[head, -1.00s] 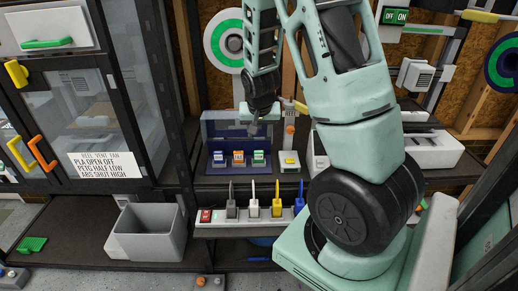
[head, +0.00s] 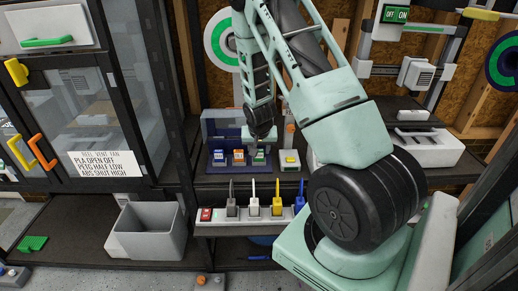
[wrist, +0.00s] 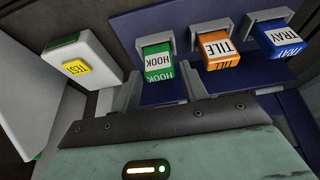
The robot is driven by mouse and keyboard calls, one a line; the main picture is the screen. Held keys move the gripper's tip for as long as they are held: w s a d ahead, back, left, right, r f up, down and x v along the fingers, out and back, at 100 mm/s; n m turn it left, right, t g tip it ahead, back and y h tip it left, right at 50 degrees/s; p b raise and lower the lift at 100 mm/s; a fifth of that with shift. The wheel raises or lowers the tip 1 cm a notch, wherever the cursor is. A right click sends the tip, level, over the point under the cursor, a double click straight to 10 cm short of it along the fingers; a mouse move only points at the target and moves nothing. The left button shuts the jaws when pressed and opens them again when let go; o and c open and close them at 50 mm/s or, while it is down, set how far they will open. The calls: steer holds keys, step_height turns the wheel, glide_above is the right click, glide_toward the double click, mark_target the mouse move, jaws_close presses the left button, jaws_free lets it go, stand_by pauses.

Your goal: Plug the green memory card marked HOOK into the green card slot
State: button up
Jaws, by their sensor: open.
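The green memory card marked HOOK (wrist: 158,62) stands in a holder on the blue rack, at the left of the row in the wrist view. In the head view the green card (head: 258,155) is the rightmost of the three. My gripper (head: 261,145) is just above it. In the wrist view my gripper (wrist: 160,88) is open, with one grey finger on either side of the card's near end. I cannot tell whether the fingers touch it. I cannot identify the green card slot with certainty in either view.
Orange TILE (wrist: 222,46) and blue TRAY (wrist: 281,40) cards stand close beside the green one. A white box with a yellow button (wrist: 78,67) stands to its left in the wrist view.

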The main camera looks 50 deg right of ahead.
steer(key=c, duration=0.7)
steer(key=shift+r+p, duration=1.8)
steer(key=shift+r, duration=0.55)
steer(key=shift+c, duration=0.2)
steer(key=shift+a, duration=0.1)
